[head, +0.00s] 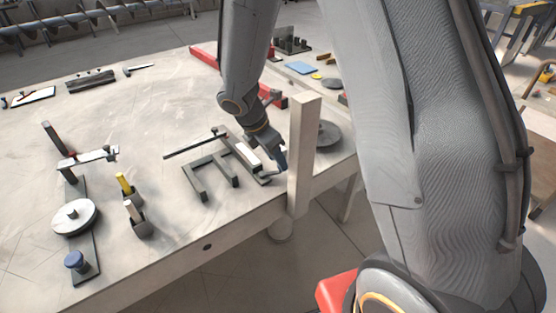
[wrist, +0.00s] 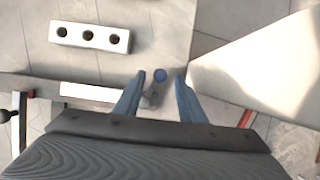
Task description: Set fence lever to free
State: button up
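My gripper (wrist: 162,78) is open, with its two blue fingers apart. A small round blue knob (wrist: 160,75) shows between the fingertips in the wrist view; I cannot tell whether the fingers touch it. A small grey part (wrist: 151,97) lies just below the knob, between the fingers. In the head view my gripper (head: 281,168) is low at the table's front right, beside a dark frame fixture (head: 207,182) with a pale bar (head: 247,154). The fence lever is not clearly identifiable; the blue knob may belong to it.
A tall pale post (head: 303,155) stands close to the right of my gripper. A white block with three holes (wrist: 90,37) is nearby in the wrist view. A clamp fixture with a round disc (head: 75,217) is at left. The table's (head: 130,120) middle is mostly clear.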

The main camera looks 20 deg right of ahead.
jog(key=shift+x, duration=0.85)
grip_shut()
